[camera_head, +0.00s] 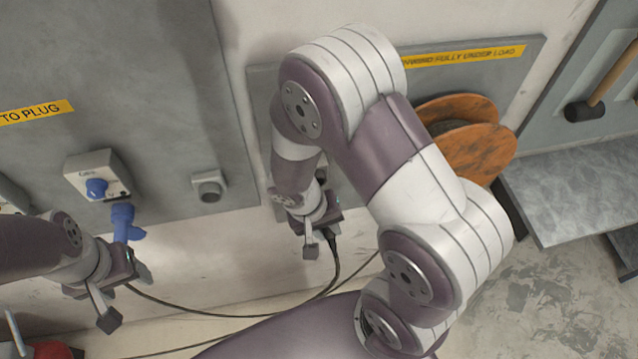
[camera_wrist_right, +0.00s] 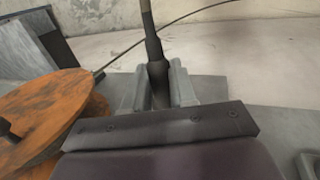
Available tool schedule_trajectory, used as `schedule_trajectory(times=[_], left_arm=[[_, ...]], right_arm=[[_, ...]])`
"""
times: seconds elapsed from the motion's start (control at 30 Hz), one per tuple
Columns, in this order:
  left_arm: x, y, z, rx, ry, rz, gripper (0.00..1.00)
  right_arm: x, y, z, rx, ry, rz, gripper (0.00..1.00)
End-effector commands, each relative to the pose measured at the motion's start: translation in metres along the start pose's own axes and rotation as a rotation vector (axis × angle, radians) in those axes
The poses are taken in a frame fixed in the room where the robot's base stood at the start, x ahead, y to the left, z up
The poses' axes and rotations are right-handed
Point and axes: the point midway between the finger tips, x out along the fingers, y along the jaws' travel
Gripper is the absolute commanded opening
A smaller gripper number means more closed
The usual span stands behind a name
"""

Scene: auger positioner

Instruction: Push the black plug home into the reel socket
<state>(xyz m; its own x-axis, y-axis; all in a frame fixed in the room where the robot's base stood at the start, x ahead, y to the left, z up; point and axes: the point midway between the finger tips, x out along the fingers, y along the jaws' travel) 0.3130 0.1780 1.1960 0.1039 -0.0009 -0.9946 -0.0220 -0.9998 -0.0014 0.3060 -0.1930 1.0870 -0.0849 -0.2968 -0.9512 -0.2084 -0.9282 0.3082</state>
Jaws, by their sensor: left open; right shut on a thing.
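The black plug (camera_head: 331,238) is between the fingers of my right gripper (camera_head: 320,240), its cable running down and away to the left. In the right wrist view my right gripper (camera_wrist_right: 161,92) is shut on the plug (camera_wrist_right: 157,80), and the cable leaves its far end. The reel (camera_head: 475,140) is a rusty orange spool on the grey panel, partly behind my right arm; it also shows in the right wrist view (camera_wrist_right: 50,110). The reel socket cannot be made out. My left gripper (camera_head: 122,292) is open at the lower left.
A blue connector (camera_head: 122,222) is just above my left gripper. A grey box with a blue knob (camera_head: 98,180) and a small grey fitting (camera_head: 208,187) are on the left panel. A hammer (camera_head: 590,105) hangs at right above a grey bench (camera_head: 580,200).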

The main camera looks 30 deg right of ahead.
Motion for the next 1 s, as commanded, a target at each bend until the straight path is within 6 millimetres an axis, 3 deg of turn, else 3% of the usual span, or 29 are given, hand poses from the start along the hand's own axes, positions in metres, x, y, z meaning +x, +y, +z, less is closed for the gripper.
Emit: schedule_trajectory(times=[0.1,0.43,0.8,1.0], left_arm=[[-0.003,0.0,0.0,0.0,-0.002,0.0,0.61],[0.003,0.0,0.002,0.0,-0.002,0.0,0.61],[-0.003,0.0,0.0,0.0,-0.001,0.0,0.61],[-0.004,0.0,0.0,0.0,-0.001,0.0,0.61]], right_arm=[[-0.003,0.004,0.009,0.011,-0.004,0.0,0.0],[-0.001,0.003,0.008,0.011,-0.003,0.0,0.0],[-0.002,0.004,-0.034,0.012,-0.003,0.0,0.0],[-0.002,0.004,-0.047,0.011,-0.003,0.0,0.0]])
